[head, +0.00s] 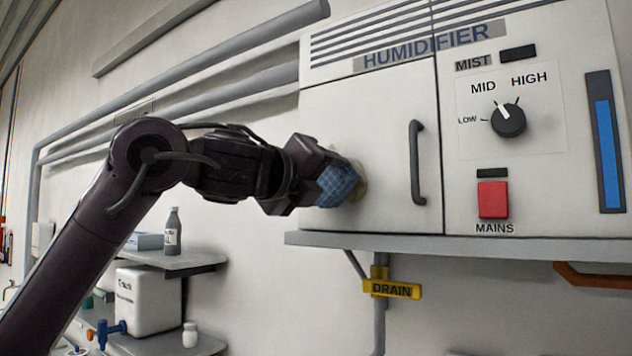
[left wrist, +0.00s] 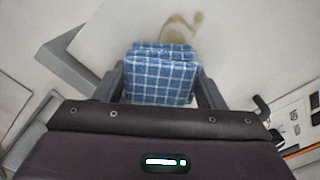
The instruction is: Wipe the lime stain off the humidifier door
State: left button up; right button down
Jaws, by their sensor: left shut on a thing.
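The humidifier door (head: 370,110) is a white panel with a dark vertical handle (head: 417,162) on its right side. My left gripper (head: 318,188) is shut on a folded blue checked cloth (head: 338,184) and holds it at the lower left of the door. The cloth also shows between the fingers in the left wrist view (left wrist: 160,76). A brownish lime stain (left wrist: 181,28) shows on the door just beyond the cloth, with a curved tail. In the head view only a tan edge of it (head: 359,180) shows beside the cloth. Whether the cloth touches the door is hard to tell.
Right of the door are a black mist knob (head: 508,120), a red mains button (head: 492,200) and a blue level gauge (head: 606,140). A grey ledge (head: 470,246) runs under the humidifier, with a yellow drain tag (head: 392,289) below. Shelves with a bottle (head: 172,232) stand lower left.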

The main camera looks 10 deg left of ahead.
pick_arm(q)
jog(key=shift+s+d, duration=0.15)
jog(key=shift+d, duration=0.4)
jog(key=shift+s+d, duration=0.15)
jog(key=shift+d, duration=0.35)
jog(key=shift+s+d, duration=0.35)
jog(key=shift+d, duration=0.6)
jog(key=shift+s+d, duration=0.3)
jog(key=shift+d, duration=0.6)
jog(key=shift+r, duration=0.85)
jog(key=shift+w+a, duration=0.55)
jog(key=shift+a, duration=1)
jog(key=shift+w+a, duration=0.6)
jog(key=shift+a, duration=1)
jog(key=shift+w+a, duration=0.55)
jog(key=shift+a, duration=1)
jog(key=shift+r, duration=0.8)
jog(key=shift+s+d, duration=0.6)
jog(key=shift+d, duration=1)
jog(key=shift+s+d, duration=0.55)
jog(key=shift+d, duration=1.1)
jog(key=shift+s+d, duration=0.6)
jog(key=shift+d, duration=1)
